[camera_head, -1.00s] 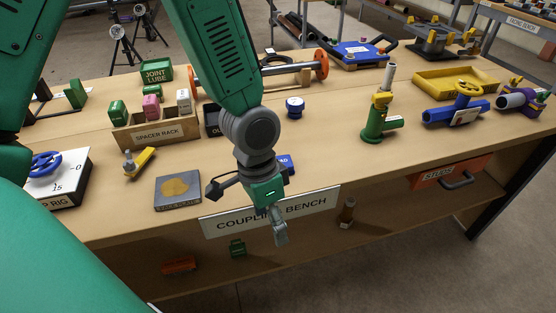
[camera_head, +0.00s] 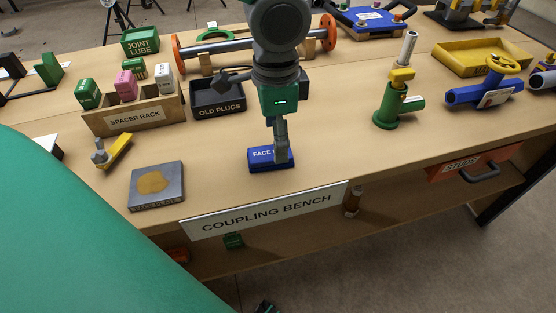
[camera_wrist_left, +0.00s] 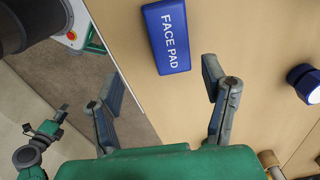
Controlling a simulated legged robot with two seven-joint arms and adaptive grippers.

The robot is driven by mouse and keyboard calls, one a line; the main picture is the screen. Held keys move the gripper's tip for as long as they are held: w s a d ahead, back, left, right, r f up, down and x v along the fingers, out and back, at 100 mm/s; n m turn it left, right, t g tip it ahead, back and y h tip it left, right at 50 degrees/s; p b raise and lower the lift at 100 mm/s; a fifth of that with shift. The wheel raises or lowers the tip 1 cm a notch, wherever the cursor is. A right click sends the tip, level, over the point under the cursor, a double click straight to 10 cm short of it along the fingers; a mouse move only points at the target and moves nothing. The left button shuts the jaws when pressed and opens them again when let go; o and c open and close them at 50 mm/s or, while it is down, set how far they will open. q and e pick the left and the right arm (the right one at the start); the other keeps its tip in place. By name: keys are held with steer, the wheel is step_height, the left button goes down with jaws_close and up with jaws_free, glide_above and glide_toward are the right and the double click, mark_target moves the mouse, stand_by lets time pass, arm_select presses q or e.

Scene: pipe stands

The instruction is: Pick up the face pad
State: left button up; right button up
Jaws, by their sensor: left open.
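The face pad (camera_head: 259,163) is a flat blue block with white lettering, lying on the bench near its front edge, above the coupling bench sign. My left gripper (camera_head: 281,152) points down at the pad and overlaps its right part in the head view. In the left wrist view the whole label of the face pad (camera_wrist_left: 167,36) shows, and the left gripper (camera_wrist_left: 165,92) has its fingers spread with nothing between them. The pad lies ahead of the fingertips, apart from them. A small green and dark gripper (camera_wrist_left: 52,125), seemingly my right one, hangs low over the floor.
The old plugs tray (camera_head: 218,97) and spacer rack (camera_head: 134,116) stand behind left. A grey block with a tan patch (camera_head: 157,186) lies left of the pad. A green stand (camera_head: 388,107) is on the right. Bench space around the pad is clear.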

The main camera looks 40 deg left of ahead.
mark_target(268, 152)
arm_select(q)
steer(key=a+f+b, duration=0.1)
steer(key=a+f, duration=0.2)
steer(key=shift+f, duration=0.2)
steer(key=f, duration=0.1)
steer(key=d+f+b, duration=0.1)
steer(key=f, duration=0.1)
steer(key=shift+w+d, duration=0.1)
steer(key=shift+w, duration=0.1)
steer(key=shift+d+r, duration=0.25)
steer(key=shift+d, duration=0.3)
steer(key=c, duration=0.4)
steer(key=shift+a, duration=0.25)
steer(key=c, duration=0.6)
steer(key=shift+a+f, duration=0.1)
steer(key=shift+a, duration=0.25)
steer(key=shift+c, duration=1.2)
steer(key=shift+s+a, duration=0.15)
steer(key=shift+a, duration=0.15)
steer(key=shift+d, duration=0.15)
steer(key=r+p, duration=0.3)
steer(key=r, duration=0.6)
steer(key=shift+d+r, duration=0.1)
steer(key=shift+d, duration=0.1)
steer(key=shift+a+r, duration=0.1)
steer(key=shift+r, duration=0.3)
arm_select(e)
steer(key=shift+a+r, duration=0.7)
steer(key=shift+r, duration=0.2)
